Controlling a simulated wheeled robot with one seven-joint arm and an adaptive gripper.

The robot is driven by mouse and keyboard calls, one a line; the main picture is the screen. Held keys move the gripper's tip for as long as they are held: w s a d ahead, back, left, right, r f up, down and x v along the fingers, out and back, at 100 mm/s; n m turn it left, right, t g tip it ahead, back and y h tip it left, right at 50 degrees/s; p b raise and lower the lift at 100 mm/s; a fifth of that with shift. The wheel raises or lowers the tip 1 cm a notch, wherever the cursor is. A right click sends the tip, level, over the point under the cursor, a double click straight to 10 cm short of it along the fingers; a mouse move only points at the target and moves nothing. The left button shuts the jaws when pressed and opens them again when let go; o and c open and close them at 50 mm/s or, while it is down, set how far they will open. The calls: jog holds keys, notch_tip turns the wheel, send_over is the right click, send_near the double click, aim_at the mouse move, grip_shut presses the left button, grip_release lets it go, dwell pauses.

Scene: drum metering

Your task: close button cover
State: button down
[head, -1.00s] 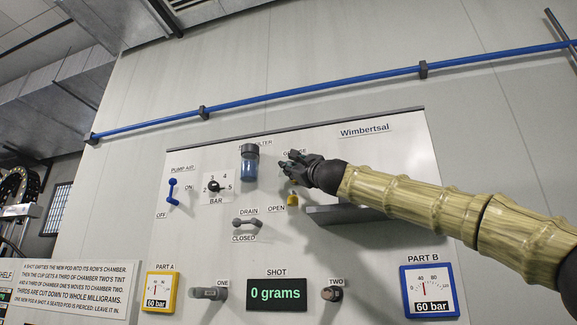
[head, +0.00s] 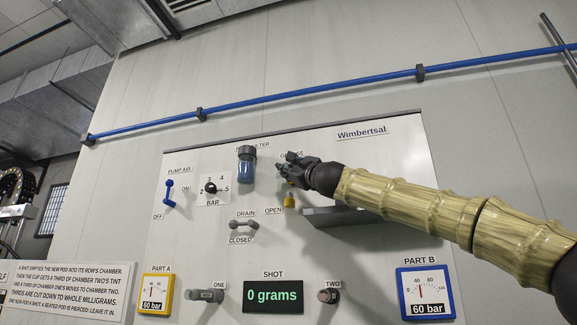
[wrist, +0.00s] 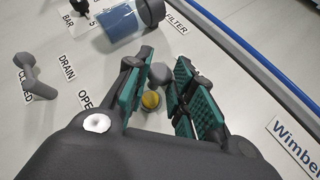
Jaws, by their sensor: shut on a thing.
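My gripper (head: 290,165) is at the upper middle of the white panel, over a partly hidden label. A small yellow part (head: 290,201) shows just below it on the panel. In the wrist view my gripper (wrist: 162,88) has its green-padded fingers on either side of a grey rounded part (wrist: 159,75) and the yellow part (wrist: 151,100). It is shut on the button cover, though the fingers hide the contact. I cannot tell clearly which of the two parts is the cover or how far it is tilted.
The blue filter cup (head: 246,168) is close to the left of my gripper. The drain lever (head: 243,225) is lower left, and a grey ledge (head: 340,217) juts out below my arm. A blue pipe (head: 310,95) crosses the wall above.

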jog(key=shift+w+d, duration=0.25)
jog(key=c, duration=1.3)
grip_release()
jog(key=shift+w+f, duration=0.1)
jog(key=shift+o, duration=0.5)
jog(key=shift+w+a+f, duration=0.1)
jog(key=shift+w+f, duration=0.2)
jog(key=shift+w, duration=0.2)
jog(key=v, duration=1.2)
jog(key=shift+s+r, duration=0.25)
jog(key=shift+s, duration=0.05)
